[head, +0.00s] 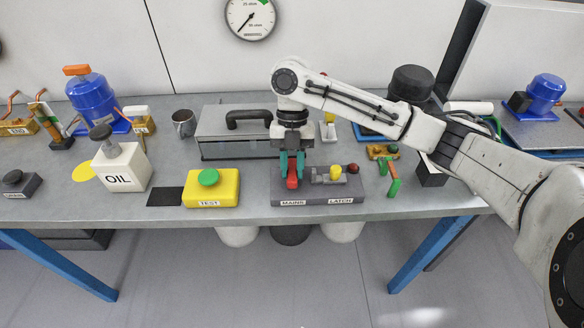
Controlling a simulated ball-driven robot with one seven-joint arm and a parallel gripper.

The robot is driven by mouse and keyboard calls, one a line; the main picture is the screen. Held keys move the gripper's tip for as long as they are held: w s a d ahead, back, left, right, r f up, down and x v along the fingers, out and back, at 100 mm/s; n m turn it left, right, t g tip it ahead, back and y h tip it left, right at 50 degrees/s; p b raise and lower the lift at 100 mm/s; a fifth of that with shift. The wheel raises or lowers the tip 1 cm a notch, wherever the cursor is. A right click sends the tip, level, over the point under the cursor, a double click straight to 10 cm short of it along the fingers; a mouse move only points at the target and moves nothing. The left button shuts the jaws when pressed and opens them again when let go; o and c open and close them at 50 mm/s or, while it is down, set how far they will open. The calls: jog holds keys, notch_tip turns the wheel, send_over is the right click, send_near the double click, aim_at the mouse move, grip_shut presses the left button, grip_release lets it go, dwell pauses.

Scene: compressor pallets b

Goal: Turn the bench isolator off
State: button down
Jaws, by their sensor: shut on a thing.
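The bench isolator is a grey box (318,200) near the table's front edge, with labels MAINS and LATCH on its front face. A red lever (292,182) stands on its left part, above the MAINS label.
A yellow TEST box (225,194) with a green button stands left of the isolator. A grey case (222,145) with a black handle lies behind. A white OIL can (125,176) stands further left. Small orange and green parts (394,180) lie to the right.

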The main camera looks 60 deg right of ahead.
jog(key=shift+n, duration=0.4)
jog(key=c, duration=0.9)
grip_release()
jog(key=shift+r, duration=0.1)
jog(key=v, duration=1)
jog(key=shift+w+r+b, duration=0.25)
jog(key=shift+r+b, duration=0.05)
jog(key=shift+b, duration=0.05)
